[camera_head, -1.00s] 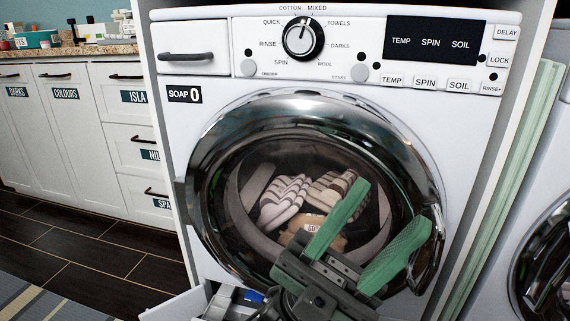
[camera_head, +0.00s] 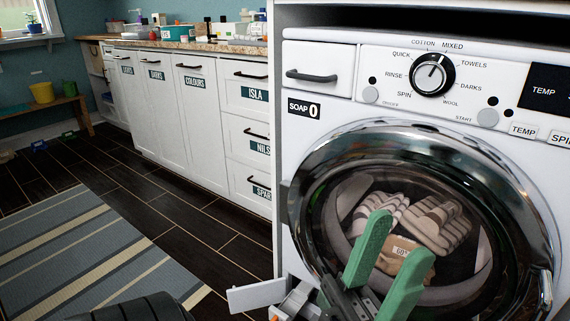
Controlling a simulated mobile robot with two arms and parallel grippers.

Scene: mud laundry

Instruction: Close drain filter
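The white washing machine (camera_head: 330,135) stands at the right, with its round door (camera_head: 350,150) shut. At its lower left, a white flap (camera_head: 257,294) stands open, sticking out to the left. My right gripper is not in view.
A patterned rug (camera_head: 90,250) lies on the dark floor (camera_head: 215,225) at the left. White labelled cabinets (camera_head: 190,120) stand left of the machine under a cluttered counter (camera_head: 225,47). A low bench (camera_head: 55,105) with pots is at the far left. Striped laundry (camera_head: 440,225) lies behind the glass.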

